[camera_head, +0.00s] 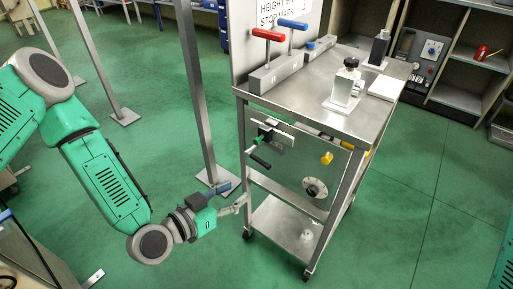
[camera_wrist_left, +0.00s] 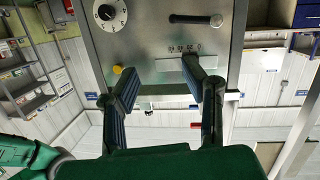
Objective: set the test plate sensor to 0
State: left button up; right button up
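The test plate is a grey metal panel (camera_head: 290,165) on the front of a cart. In the left wrist view the panel appears upside down, with the dial (camera_wrist_left: 109,13), handle (camera_wrist_left: 196,19) and yellow knob (camera_wrist_left: 117,69). My left gripper (camera_head: 243,204) is beside the cart's front left leg, below the handle. In its wrist view the fingers (camera_wrist_left: 163,72) are apart with nothing between them. My right gripper is out of view.
The cart top (camera_head: 310,99) holds a block with a red T-handle (camera_head: 267,35), one with a blue T-handle (camera_head: 293,24) and a metal fixture (camera_head: 344,88). A metal post (camera_head: 196,95) stands left of the cart. Shelves (camera_head: 460,75) stand behind right. Green floor is clear at right.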

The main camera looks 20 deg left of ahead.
aim_at(255, 143)
pick_arm(q)
jog(key=w+a+r+t+y, duration=0.1)
jog(key=w+a+r+t, duration=0.2)
jog(key=r, duration=0.1)
jog(key=b+x, duration=0.2)
jog(key=x, duration=1.1)
jog(key=shift+b, duration=0.3)
jog(key=shift+s, duration=0.1)
jog(key=shift+c, duration=0.4)
